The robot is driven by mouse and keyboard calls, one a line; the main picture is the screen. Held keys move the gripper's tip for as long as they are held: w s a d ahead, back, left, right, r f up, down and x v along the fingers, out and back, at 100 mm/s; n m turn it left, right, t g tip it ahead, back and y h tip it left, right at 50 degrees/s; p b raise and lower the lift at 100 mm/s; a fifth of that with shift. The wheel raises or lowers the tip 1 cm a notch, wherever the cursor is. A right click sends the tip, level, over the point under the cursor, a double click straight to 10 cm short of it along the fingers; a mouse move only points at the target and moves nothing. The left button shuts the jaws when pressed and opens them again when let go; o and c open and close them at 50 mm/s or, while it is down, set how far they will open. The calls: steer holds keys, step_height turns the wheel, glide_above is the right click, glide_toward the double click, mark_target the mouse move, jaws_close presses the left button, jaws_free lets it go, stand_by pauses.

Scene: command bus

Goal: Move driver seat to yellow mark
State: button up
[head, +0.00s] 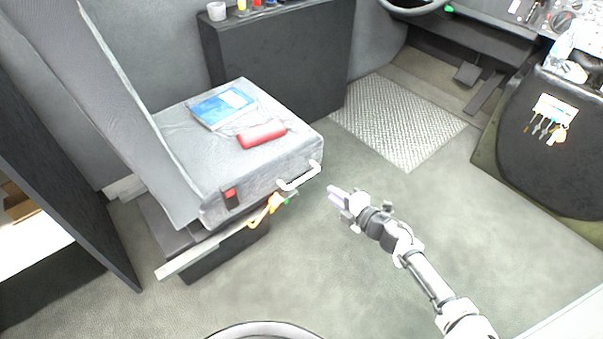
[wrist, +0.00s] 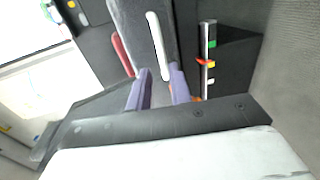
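The grey driver seat (head: 240,150) stands at left in the head view, with a white bar handle (head: 300,177) on its front edge. The handle also shows in the wrist view (wrist: 158,47). My gripper (head: 332,191) is just right of the handle, apart from it. In the wrist view its two purple fingers (wrist: 160,74) are spread with an empty gap, and the handle is beyond the tips. A rail with coloured marks (wrist: 209,50) runs beside the seat; green, yellow, red and white patches show. An orange-yellow piece (head: 268,210) is at the seat's lower side.
A blue book (head: 222,107) and a red cylinder (head: 262,134) lie on the seat. A dark cabinet (head: 280,60) stands behind it. The steering wheel (head: 415,7) and dashboard are at upper right. The floor (head: 400,220) right of the seat is clear.

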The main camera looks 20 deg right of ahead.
mark_target(306, 175)
steer(key=b+x, duration=0.2)
steer(key=x, duration=1.1)
steer(key=shift+c, duration=0.4)
jaws_close()
